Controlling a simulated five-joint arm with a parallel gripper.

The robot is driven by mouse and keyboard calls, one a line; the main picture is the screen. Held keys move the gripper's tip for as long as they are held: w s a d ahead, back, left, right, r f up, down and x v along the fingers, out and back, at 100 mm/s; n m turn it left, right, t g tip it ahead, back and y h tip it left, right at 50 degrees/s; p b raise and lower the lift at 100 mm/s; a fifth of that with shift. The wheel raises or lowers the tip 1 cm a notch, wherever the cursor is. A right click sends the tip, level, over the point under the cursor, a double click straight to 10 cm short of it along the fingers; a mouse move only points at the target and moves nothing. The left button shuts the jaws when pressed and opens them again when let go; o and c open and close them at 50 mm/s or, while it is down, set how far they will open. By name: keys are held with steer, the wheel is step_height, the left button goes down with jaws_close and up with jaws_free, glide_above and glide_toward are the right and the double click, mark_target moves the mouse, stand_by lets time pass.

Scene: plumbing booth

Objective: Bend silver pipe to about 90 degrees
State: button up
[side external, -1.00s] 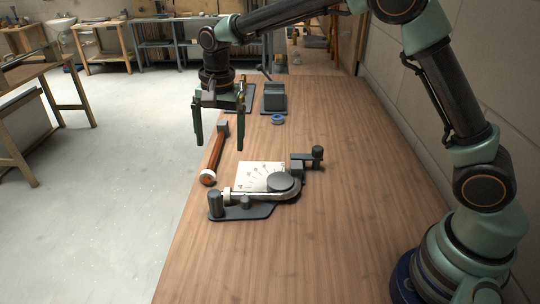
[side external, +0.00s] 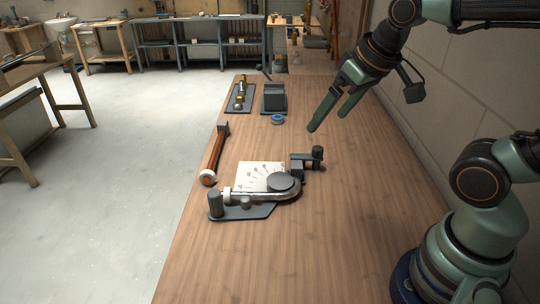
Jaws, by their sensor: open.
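The silver pipe (side external: 262,195) lies in a bending tool (side external: 240,212) on the wooden bench. It runs along the front of the tool and curves around the round dark former (side external: 284,182) at the right. A pale plate with angle marks (side external: 255,173) sits behind the pipe. The tool's dark handle (side external: 317,154) sticks out at the back right. I cannot read the bend angle. My gripper (side external: 328,122) is open and empty, in the air above the bench, behind and slightly right of the handle, touching nothing.
A hammer-like tool with an orange-brown handle (side external: 216,155) lies along the left bench edge. A blue ring (side external: 278,119), a dark block (side external: 274,97) and a dark tray with brass-coloured parts (side external: 240,97) stand at the back. The bench front is clear. A wall bounds the right.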

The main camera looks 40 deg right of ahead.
steer(key=n+g, duration=0.5)
steer(key=n, duration=2.2)
glide_above(214, 193)
steer(key=f, duration=1.3)
steer(key=shift+d+f, duration=0.2)
steer(key=shift+w+a+f+n, duration=0.1)
steer(key=shift+a+f+n, duration=0.15)
steer(key=shift+f, duration=0.2)
steer(key=shift+d+f, duration=0.1)
steer(key=shift+f, duration=3.75)
steer(key=shift+c, duration=0.3)
